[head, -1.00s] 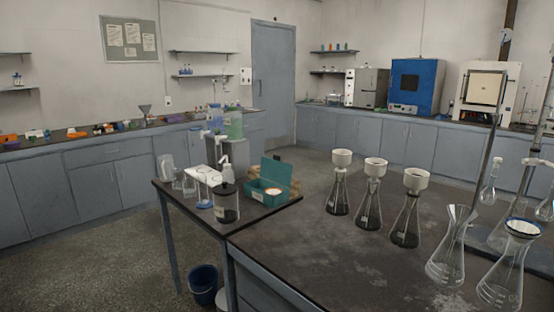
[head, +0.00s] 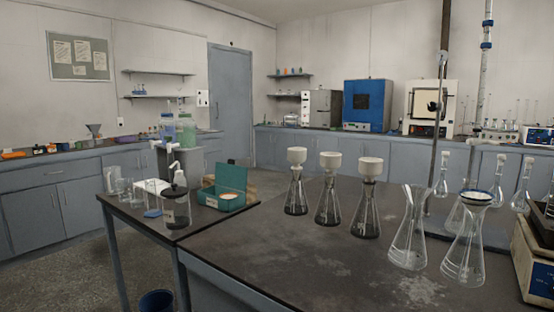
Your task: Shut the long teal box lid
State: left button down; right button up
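A long teal box (head: 215,200) stands near the right end of the small dark side table. Its teal lid (head: 231,177) is open and stands upright at the back of the box. A pale round item (head: 229,196) shows in the box opening. Neither of my grippers is in the head view.
Several funnel-topped flasks (head: 328,200) stand on the large dark bench to the right. A blue bucket (head: 157,301) is on the floor.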

aim_at(230, 175)
jog(key=i+j+z, duration=0.15)
jog(key=z, duration=0.3)
jog(key=i+j+z, duration=0.1)
jog(key=j+z, duration=0.55)
jog(key=z, duration=0.25)
